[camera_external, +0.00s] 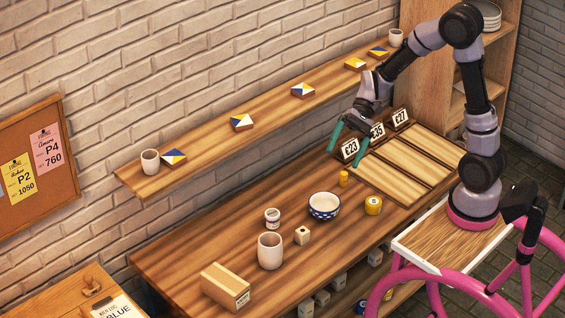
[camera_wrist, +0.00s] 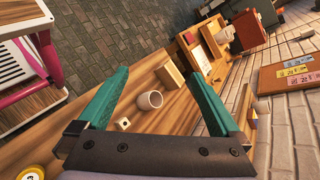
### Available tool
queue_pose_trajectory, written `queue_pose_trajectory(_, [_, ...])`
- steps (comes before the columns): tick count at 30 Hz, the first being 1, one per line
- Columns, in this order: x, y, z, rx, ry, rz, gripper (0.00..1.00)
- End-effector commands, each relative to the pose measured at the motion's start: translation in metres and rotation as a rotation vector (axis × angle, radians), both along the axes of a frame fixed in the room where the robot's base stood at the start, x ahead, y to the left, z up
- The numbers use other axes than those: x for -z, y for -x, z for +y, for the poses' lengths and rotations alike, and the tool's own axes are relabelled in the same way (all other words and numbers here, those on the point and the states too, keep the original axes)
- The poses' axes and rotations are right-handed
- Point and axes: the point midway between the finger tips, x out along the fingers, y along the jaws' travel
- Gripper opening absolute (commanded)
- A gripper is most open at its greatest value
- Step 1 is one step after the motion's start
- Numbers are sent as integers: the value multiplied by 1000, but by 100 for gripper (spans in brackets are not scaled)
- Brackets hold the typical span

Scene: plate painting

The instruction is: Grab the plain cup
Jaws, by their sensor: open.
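A plain, off-white cup (camera_external: 270,252) stands upright on the wooden table, toward its front left. It also shows in the wrist view (camera_wrist: 150,100), in the gap between my fingers but farther off. Two similar pale cups stand on the wall shelf, one at the left end (camera_external: 150,162) and one at the far right end (camera_external: 396,37). My gripper (camera_external: 345,154) has teal fingers, is open and empty, and hangs above the table's back right near the price signs. In the wrist view my gripper (camera_wrist: 157,78) is spread wide and touches nothing.
Near the cup are a small white block (camera_external: 302,235), a small jar (camera_external: 272,218), a blue-patterned bowl (camera_external: 324,205) and a cardboard box (camera_external: 225,287). A yellow tin (camera_external: 373,204) and price signs (camera_external: 350,149) are farther right. The table's left back is bare.

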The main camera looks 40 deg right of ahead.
Motion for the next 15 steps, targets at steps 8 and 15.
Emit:
queue_pose_trajectory(8, [68, -37, 69, 135, -259, 319, 100])
queue_pose_trajectory(15, [150, -67, 109, 350, -430, 538, 100])
